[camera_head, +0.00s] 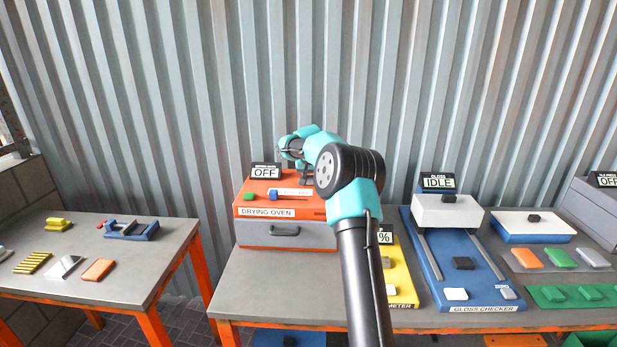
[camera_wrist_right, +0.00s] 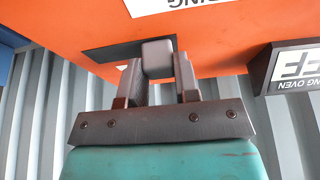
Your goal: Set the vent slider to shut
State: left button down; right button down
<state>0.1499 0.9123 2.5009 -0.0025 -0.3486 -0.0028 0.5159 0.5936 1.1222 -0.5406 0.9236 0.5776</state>
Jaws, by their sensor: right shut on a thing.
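The orange and grey drying oven (camera_head: 308,215) stands on the table, with an OFF display (camera_head: 265,171) on top. My right arm reaches over it, and the right gripper (camera_head: 303,176) is low at the oven's top in the head view. In the right wrist view the right gripper (camera_wrist_right: 158,72) is shut on a small grey block-shaped knob (camera_wrist_right: 157,55), which I take for the vent slider. The knob stands at a dark slot (camera_wrist_right: 115,55) in the orange surface. The slot's markings are hidden from me. My left gripper is not in view.
A green button (camera_head: 249,196) and a blue-and-white part (camera_head: 290,193) are on the oven. A yellow device (camera_head: 402,280) and the blue gloss checker (camera_head: 440,265) stand to the right. A separate table (camera_head: 130,285) at left holds small parts.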

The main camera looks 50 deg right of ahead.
jog(key=c, duration=0.8)
grip_release()
jog(key=shift+w+a, duration=0.2)
jog(key=shift+w, duration=0.05)
jog(key=shift+c, duration=0.2)
jog(key=shift+s+r, duration=0.1)
jog(key=v, duration=1.7)
jog(key=shift+s+r, duration=0.1)
